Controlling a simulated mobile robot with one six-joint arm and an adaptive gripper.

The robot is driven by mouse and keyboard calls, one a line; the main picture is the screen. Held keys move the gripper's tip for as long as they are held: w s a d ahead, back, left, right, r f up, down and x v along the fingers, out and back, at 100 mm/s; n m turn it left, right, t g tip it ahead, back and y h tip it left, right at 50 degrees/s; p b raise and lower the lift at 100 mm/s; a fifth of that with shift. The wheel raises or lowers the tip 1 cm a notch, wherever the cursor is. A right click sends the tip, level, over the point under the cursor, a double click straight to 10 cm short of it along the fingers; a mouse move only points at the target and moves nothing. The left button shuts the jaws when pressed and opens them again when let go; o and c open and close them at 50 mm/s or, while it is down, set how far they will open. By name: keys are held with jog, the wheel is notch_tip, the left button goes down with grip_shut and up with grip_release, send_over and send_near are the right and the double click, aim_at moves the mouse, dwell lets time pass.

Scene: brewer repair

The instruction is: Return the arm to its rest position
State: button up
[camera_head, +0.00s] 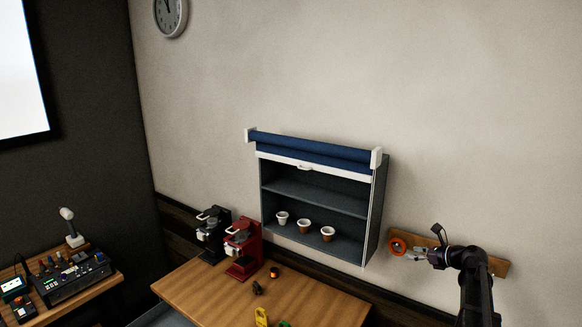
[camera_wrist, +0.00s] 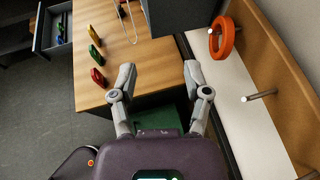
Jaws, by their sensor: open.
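My gripper (camera_wrist: 159,76) is open and empty in the wrist view, its two fingers spread apart above the side of the wooden table (camera_wrist: 158,58). In the head view my gripper (camera_head: 413,255) is at the lower right, pointing left, in front of a wooden wall board (camera_head: 498,266). My arm rises from the bottom edge and bends left at the top. An orange ring (camera_head: 398,246) hangs on the board near the fingertips. In the wrist view the ring (camera_wrist: 225,38) is right of the fingers and apart from them.
An open cabinet (camera_head: 315,199) with several cups hangs on the wall. Black (camera_head: 212,235) and red (camera_head: 243,248) brewers stand by the wooden table's (camera_head: 208,291) back edge. A bare peg (camera_wrist: 260,95) sticks out of the board. An open drawer (camera_wrist: 52,35) shows at upper left.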

jog(key=s+a+f+n+g+h+b, duration=0.1)
jog(key=s+a+f+n+g+b, duration=0.2)
jog(key=s+a+f+n+b, duration=0.5)
jog(key=s+a+f+n+g+h+b, duration=0.2)
jog(key=s+a+f+n+g+b, duration=0.3)
jog(key=a+f, duration=0.55)
jog(key=s+a+f+n+g+h+b, duration=0.1)
jog(key=s+a+f+n+h+b, duration=0.1)
jog(key=s+f+n, duration=0.5)
jog(key=s+a+f+n+g+h+b, duration=0.1)
jog(key=s+a+f+n+h+b, duration=0.2)
jog(key=s+f+n+b, duration=0.3)
jog(key=shift+s+a+f+n+h, duration=0.2)
jog(key=shift+s+f+n+h, duration=0.2)
jog(key=shift+f+n, duration=0.45)
dwell(0.8)
